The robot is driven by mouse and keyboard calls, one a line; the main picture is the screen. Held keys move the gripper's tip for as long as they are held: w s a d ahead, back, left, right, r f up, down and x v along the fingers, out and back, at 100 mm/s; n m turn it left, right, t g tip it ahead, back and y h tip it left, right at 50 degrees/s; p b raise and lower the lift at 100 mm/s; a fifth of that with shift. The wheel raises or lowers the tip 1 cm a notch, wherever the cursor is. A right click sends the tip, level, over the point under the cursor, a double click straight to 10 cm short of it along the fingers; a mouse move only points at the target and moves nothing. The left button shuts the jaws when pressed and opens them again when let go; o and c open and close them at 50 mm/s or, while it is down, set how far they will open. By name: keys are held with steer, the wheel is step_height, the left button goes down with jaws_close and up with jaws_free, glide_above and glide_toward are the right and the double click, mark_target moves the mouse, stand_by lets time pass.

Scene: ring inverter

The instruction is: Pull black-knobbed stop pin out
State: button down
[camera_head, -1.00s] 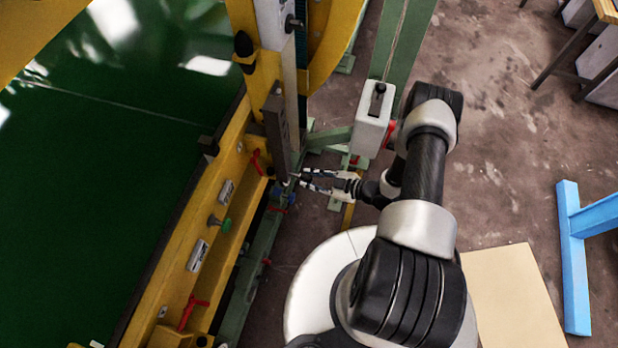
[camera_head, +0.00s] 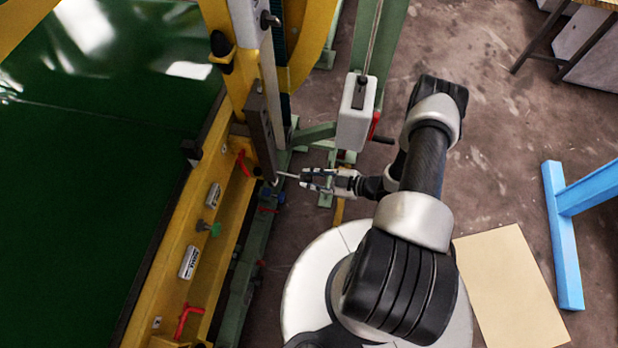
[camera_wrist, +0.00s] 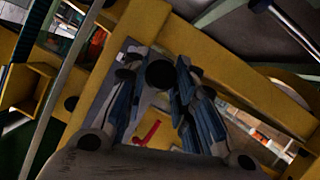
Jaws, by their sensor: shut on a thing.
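The stop pin (camera_head: 288,176) shows in the head view as a thin, light shaft running left from my gripper towards the lower end of a grey upright bar (camera_head: 260,130). I cannot tell whether its tip is still inside the hole. My gripper (camera_head: 306,177) is shut on the pin's knob end, which its fingers hide in the head view. In the wrist view the round black knob (camera_wrist: 160,74) sits between the fingers of my gripper (camera_wrist: 165,88). The shaft is hidden behind the knob there.
A white box (camera_head: 356,112) on a green post is just above my gripper. A blue stand (camera_head: 562,235) is at the right.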

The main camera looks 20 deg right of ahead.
steer(key=shift+s+d+b, duration=0.3)
steer(key=shift+s+d, duration=0.5)
steer(key=shift+d, duration=0.4)
